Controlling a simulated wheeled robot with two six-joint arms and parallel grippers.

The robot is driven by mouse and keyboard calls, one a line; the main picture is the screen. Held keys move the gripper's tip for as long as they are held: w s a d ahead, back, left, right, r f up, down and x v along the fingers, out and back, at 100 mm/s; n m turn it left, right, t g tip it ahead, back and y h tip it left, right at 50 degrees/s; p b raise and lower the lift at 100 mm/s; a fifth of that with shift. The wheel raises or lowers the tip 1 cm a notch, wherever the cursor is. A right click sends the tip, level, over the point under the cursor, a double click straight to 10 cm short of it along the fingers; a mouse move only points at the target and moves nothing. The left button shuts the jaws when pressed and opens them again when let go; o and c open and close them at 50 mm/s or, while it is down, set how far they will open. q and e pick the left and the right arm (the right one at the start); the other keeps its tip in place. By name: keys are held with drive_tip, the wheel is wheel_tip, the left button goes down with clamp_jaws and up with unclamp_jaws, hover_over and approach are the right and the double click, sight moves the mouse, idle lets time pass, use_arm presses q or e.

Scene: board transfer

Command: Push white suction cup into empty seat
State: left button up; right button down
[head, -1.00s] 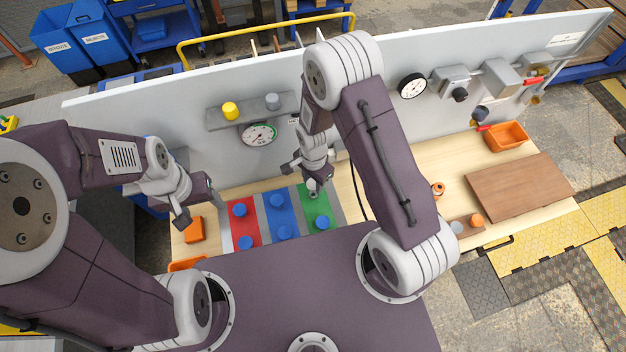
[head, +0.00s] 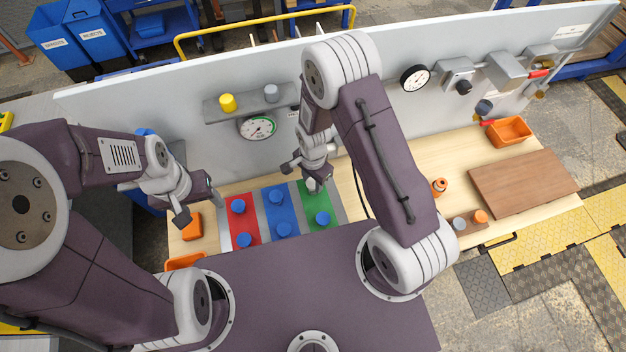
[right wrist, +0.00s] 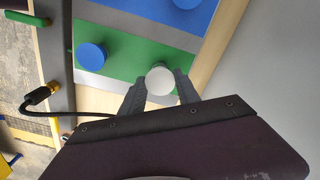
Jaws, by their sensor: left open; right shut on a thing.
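The white suction cup (right wrist: 160,78) is between the fingers of my right gripper (right wrist: 158,88) in the right wrist view. The gripper is shut on it. In the head view the white cup (head: 312,186) shows below my right gripper (head: 314,180), at the far end of the green strip (head: 308,207). A blue cup (head: 322,218) stands at that strip's near end. The empty seat is not visible; I cannot tell whether the white cup touches the board. My left gripper (head: 198,206) is open and empty, left of the red strip (head: 242,223).
Blue cups stand on the red strip and the blue strip (head: 280,215). An orange block (head: 192,226) lies left of the board. A grey wall panel (head: 400,120) with gauges rises behind. A brown board (head: 523,184) and an orange bin (head: 508,131) are at right.

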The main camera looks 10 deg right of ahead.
sight(313, 183)
drive_tip(key=shift+d, duration=0.1)
drive_tip(key=shift+f+b, duration=1)
drive_tip(key=shift+f, duration=0.25)
idle(0.6)
drive_tip(key=c, duration=0.8)
unclamp_jaws()
drive_tip(key=shift+r, duration=0.1)
wheel_tip(313, 183, up, 8)
drive_tip(key=shift+f+b, duration=0.1)
drive_tip(key=shift+b, duration=0.7)
drive_tip(key=shift+r, duration=0.6)
